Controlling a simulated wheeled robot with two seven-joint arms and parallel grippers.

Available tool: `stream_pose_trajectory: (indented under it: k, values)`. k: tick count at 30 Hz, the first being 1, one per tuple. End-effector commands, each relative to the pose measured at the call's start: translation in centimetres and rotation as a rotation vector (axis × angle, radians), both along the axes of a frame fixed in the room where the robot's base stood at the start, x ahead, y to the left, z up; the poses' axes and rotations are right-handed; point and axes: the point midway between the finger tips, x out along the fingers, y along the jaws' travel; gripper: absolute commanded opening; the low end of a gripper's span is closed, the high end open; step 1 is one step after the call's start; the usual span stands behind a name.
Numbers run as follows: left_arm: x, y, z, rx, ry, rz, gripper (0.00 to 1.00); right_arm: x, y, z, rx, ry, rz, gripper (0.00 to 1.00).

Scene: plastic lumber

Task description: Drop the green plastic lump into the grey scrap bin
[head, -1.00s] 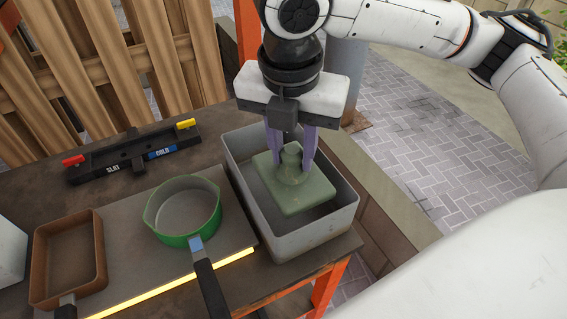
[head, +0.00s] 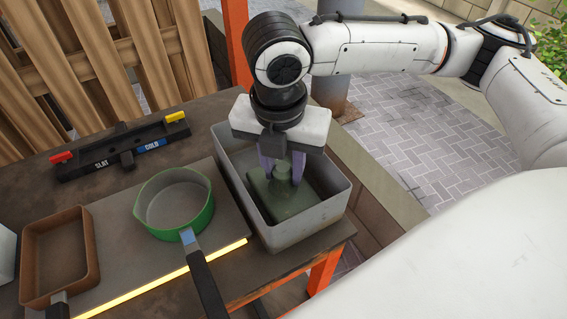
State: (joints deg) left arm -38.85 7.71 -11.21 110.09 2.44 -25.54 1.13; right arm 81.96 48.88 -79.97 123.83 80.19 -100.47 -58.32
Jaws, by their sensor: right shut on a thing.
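The green plastic lump (head: 287,200) is a flat block with a knob on top. It is down inside the grey scrap bin (head: 284,235), below the level of the rim. My right gripper (head: 284,170) reaches down into the bin from above, its purple fingers shut on the lump's knob. I cannot tell whether the lump touches the bin floor. My left gripper is not in view.
A green pan (head: 175,204) and a brown square pan (head: 60,258) sit on a grey plate with a glowing yellow front edge (head: 165,278). A black lever block (head: 125,148) marked SLAT and COLD lies behind. Wooden slats (head: 90,65) stand at the back.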

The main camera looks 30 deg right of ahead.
Motion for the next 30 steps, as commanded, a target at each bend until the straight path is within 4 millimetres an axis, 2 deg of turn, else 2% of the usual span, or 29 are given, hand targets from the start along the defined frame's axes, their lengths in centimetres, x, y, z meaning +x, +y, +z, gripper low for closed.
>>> stream_pose_trajectory:
  k: [8,9,12,23,26,30]
  values:
    - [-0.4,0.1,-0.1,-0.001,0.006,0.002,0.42,0.0,0.0,-0.5,0.0,-0.001,0.0,0.02]
    - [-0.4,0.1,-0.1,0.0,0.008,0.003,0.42,0.0,0.0,-0.6,-0.001,-0.001,0.0,0.34]
    - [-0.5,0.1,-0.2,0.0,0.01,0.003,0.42,0.0,0.0,-0.6,-0.001,-0.001,0.0,0.48]
    - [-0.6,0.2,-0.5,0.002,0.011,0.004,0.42,0.1,0.0,-0.2,-0.001,-0.003,0.0,0.48]
    - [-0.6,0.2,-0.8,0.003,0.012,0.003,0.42,0.1,0.0,0.9,-0.001,-0.006,0.0,0.48]
    - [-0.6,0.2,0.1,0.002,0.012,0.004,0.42,-0.2,0.4,4.1,0.002,-0.006,0.002,0.48]
